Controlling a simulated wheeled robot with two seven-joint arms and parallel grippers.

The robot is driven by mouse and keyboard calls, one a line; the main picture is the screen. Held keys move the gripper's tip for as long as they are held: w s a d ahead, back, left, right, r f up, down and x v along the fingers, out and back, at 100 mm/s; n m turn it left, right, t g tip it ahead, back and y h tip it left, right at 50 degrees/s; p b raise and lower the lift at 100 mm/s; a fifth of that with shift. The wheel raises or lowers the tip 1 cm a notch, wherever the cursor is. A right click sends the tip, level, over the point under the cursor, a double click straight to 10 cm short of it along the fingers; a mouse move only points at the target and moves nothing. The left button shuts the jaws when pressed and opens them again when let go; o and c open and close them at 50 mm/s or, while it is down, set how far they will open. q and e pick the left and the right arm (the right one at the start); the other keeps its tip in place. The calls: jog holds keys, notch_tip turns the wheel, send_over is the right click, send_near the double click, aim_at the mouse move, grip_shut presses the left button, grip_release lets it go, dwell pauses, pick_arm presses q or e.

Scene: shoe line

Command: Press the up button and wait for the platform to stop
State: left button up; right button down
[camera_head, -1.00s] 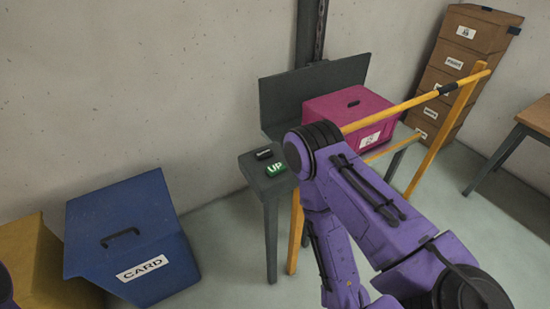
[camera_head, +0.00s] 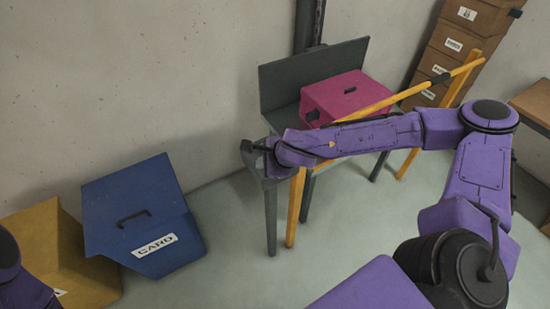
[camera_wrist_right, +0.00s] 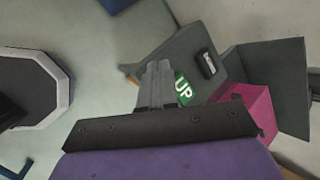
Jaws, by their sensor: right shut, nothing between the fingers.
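The green UP button (camera_wrist_right: 183,90) sits on a small grey stand (camera_wrist_right: 178,52) in the right wrist view. My right gripper (camera_wrist_right: 158,66) is shut and empty, its fingers over the stand just left of the button; whether it touches is unclear. In the head view my right gripper (camera_head: 249,149) is at the top of the stand and hides the button. The grey platform (camera_head: 281,121) with its upright back panel bears a magenta box (camera_head: 347,95). My left gripper is out of view; only part of that arm shows at lower left.
A dark block (camera_wrist_right: 206,63) lies beside the button. A yellow rail (camera_head: 370,108) runs in front of the platform. A blue CARD bin (camera_head: 140,215) and a yellow bin (camera_head: 62,255) stand at left. Stacked brown boxes (camera_head: 452,45) stand at back right.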

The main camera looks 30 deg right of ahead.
jog(key=w+d+r+m+t, duration=0.1)
jog(key=w+d+r+m, duration=0.1)
jog(key=d+r, duration=0.4)
jog(key=shift+w+r+m+t, duration=0.3)
jog(key=shift+w+r+t, duration=0.1)
jog(key=shift+w+r, duration=0.25)
notch_tip(320, 180, down, 8)
jog(key=b, duration=0.7)
jog(key=shift+s+b, duration=0.1)
jog(key=shift+b, duration=0.2)
jog(key=shift+f, duration=0.4)
jog(key=shift+f, duration=0.1)
dwell(0.5)
jog(key=shift+f+b, duration=0.3)
